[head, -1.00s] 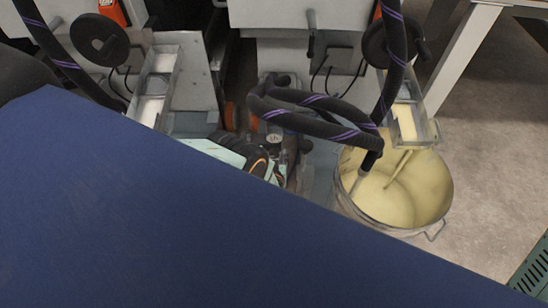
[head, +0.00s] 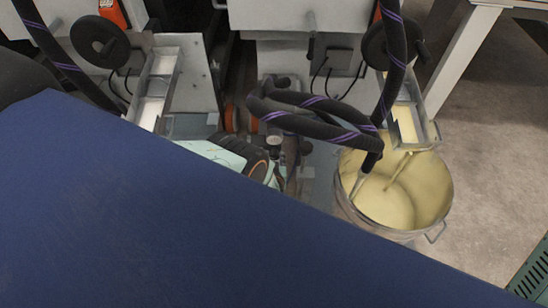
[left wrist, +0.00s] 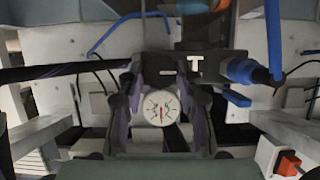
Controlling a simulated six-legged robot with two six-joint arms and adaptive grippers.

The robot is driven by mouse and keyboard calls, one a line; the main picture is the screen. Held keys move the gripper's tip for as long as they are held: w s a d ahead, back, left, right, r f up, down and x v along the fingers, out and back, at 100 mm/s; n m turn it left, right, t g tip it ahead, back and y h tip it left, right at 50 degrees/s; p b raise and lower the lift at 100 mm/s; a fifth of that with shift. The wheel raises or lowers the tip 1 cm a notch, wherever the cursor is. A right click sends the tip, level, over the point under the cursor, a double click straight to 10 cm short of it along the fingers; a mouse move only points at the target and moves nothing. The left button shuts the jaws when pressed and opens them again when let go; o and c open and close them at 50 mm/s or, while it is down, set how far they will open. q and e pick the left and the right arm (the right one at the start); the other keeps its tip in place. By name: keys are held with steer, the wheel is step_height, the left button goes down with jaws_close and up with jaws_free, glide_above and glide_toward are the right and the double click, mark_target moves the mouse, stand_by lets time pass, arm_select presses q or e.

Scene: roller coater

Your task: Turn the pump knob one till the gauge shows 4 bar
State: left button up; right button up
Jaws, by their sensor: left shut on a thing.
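My left gripper (head: 278,172) is low beside the pump in the head view, partly behind the blue surface. In the left wrist view its two dark fingers (left wrist: 162,128) stand on either side of a round white gauge (left wrist: 161,107). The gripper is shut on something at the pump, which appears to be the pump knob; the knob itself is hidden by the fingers. The gauge has dark marks and a red needle that points roughly down in the picture. Its numbers are too small to read. My right gripper is not in view.
A bucket of cream-coloured liquid (head: 433,196) stands at the right, with a thick dark hose (head: 318,126) leading into it. Handwheels (head: 99,40) sit on the machine behind. A large blue surface (head: 150,220) covers the lower left.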

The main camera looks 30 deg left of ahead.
arm_select(q)
steer(key=shift+d+f+m+y+b, duration=0.15)
steer(key=shift+m+y+b, duration=0.3)
steer(key=shift+b, duration=0.65)
steer(key=m+y+b, duration=0.1)
steer(key=m+b, duration=0.1)
steer(key=shift+g+b, duration=0.3)
steer(key=shift+d+m+y+b, duration=0.1)
steer(key=shift+m+y+b, duration=0.2)
steer(key=shift+m+y, duration=0.15)
steer(key=shift+w+m+y, duration=0.1)
steer(key=shift+m+y, duration=0.6)
steer(key=shift+m, duration=0.3)
steer(key=o, duration=1.2)
steer(key=shift+c, duration=0.2)
steer(key=shift+d, duration=0.1)
